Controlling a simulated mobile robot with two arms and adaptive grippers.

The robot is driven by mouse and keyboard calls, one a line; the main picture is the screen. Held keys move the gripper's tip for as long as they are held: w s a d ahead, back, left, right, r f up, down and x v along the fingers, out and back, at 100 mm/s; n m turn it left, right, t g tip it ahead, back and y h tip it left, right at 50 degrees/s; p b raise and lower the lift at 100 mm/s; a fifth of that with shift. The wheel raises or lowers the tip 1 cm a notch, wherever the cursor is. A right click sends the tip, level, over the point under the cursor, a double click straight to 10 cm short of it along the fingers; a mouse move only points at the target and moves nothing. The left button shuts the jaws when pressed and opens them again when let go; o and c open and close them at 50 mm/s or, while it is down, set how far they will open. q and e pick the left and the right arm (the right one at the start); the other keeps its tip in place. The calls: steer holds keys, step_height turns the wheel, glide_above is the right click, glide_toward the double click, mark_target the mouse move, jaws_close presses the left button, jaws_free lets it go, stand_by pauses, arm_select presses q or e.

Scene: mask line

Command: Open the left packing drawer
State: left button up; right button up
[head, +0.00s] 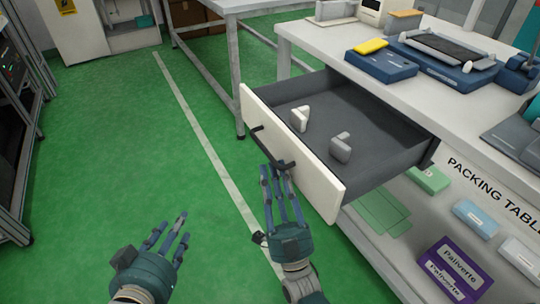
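The packing drawer (318,192) is pulled well out of the packing table (497,115), with a cream front and a dark grey inside. Two small pale grey pieces (300,118) (341,147) stand in it. A black bar handle (262,145) is on its front. My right gripper (279,178), a blue-fingered hand, has its fingers up at the lower end of the handle. I cannot tell whether they are closed around it. My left gripper (165,236) is open, fingers spread and empty, over the green floor, apart from the drawer.
Blue devices (452,62) and a yellow item (371,46) are on the tabletop. Boxes, including a purple one (449,272), sit below. Another table (205,4) stands behind, and a dark rack (12,120) at the left. The floor between is clear.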

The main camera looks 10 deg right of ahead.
steer(key=v, duration=0.7)
steer(key=shift+f, duration=0.1)
